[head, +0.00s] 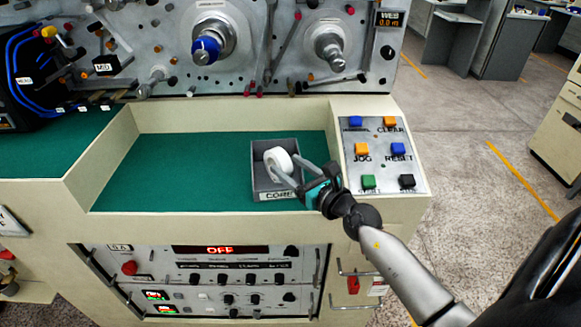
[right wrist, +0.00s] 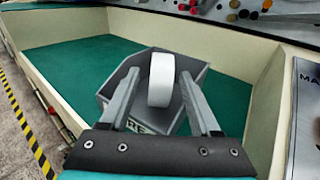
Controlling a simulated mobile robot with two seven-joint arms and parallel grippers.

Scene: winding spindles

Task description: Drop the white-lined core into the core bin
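The white-lined core (head: 279,159) is a white ring with a dark hole, inside the outline of the grey core bin (head: 277,196). I cannot tell whether it rests on the bin floor or is still above it. In the right wrist view the core (right wrist: 160,80) stands on edge between my fingers, with a narrow gap on each side. My right gripper (head: 284,166) reaches over the bin's front right, its fingers apart; they also show in the right wrist view (right wrist: 160,76). My left gripper is out of view.
The bin stands on a green recessed tray (head: 180,170) with cream walls. A button panel (head: 383,155) lies just right of my gripper. Spindles (head: 207,48) and rods stand on the upright panel behind. The green tray left of the bin is clear.

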